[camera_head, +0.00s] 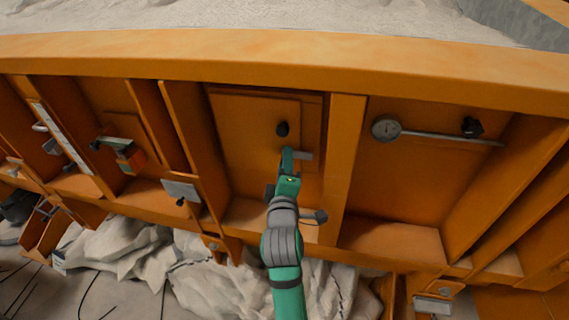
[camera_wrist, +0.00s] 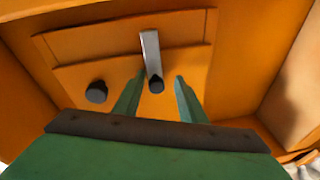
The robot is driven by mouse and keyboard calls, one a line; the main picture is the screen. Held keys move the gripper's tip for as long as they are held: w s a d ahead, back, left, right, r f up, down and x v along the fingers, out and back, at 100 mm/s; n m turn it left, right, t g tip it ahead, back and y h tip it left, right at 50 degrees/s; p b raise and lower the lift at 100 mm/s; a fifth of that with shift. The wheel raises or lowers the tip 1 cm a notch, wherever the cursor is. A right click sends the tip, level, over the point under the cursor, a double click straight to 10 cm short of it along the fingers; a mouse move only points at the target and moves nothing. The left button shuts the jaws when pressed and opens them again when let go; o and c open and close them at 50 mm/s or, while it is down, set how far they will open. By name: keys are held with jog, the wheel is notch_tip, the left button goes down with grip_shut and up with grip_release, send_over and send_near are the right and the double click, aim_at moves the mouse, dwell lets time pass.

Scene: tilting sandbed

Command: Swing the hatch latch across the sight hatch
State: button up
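The sight hatch (camera_head: 250,125) is an orange panel in a recess of the orange wall, with a black knob (camera_head: 282,129) on it. The wrist view shows the hatch (camera_wrist: 105,72) and that knob (camera_wrist: 96,91) at left. The hatch latch (camera_head: 303,155) is a short grey bar; in the wrist view the latch (camera_wrist: 150,48) crosses the hatch's edge, with a dark knob (camera_wrist: 156,86) at its near end. My gripper (camera_head: 288,157) is in front of the latch and hides that end in the head view. In the wrist view my gripper (camera_wrist: 158,84) is open, its fingers either side of the latch knob with gaps showing.
Orange ribs (camera_head: 342,160) stand out on both sides of the recess. A round dial gauge (camera_head: 386,129) with a rod is at right. A grey plate (camera_head: 181,189) is on the left rib. A dark-ended handle (camera_head: 318,216) is below right of my gripper. Pale rubble (camera_head: 120,250) lies below.

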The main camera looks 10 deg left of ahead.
jog(key=shift+s, duration=0.1)
jog(key=s+d, duration=0.2)
jog(key=s, duration=0.8)
jog(key=shift+s+f, duration=0.25)
jog(key=shift+f, duration=0.15)
jog(key=s+d+f+m+g+h, duration=0.1)
jog(key=s+d+f+m, duration=0.1)
jog(key=s+f+m, duration=0.55)
jog(key=s+d+f+m+g+h, duration=0.1)
jog(key=s+d+f+m, duration=0.15)
jog(key=s+f, duration=0.9)
jog(key=s+d+f+m, duration=0.2)
jog(key=s+f, duration=0.1)
jog(key=s, duration=0.4)
jog(key=s+d+f+m+g, duration=0.1)
jog(key=s+d+f+m, duration=0.1)
jog(key=s+f, duration=0.2)
jog(key=s+d+f+m+h, duration=0.1)
jog(key=s+f+m, duration=0.2)
jog(key=s, duration=0.8)
jog(key=shift+d+f, duration=0.2)
jog(key=shift+d, duration=0.2)
jog(key=shift+s, duration=0.1)
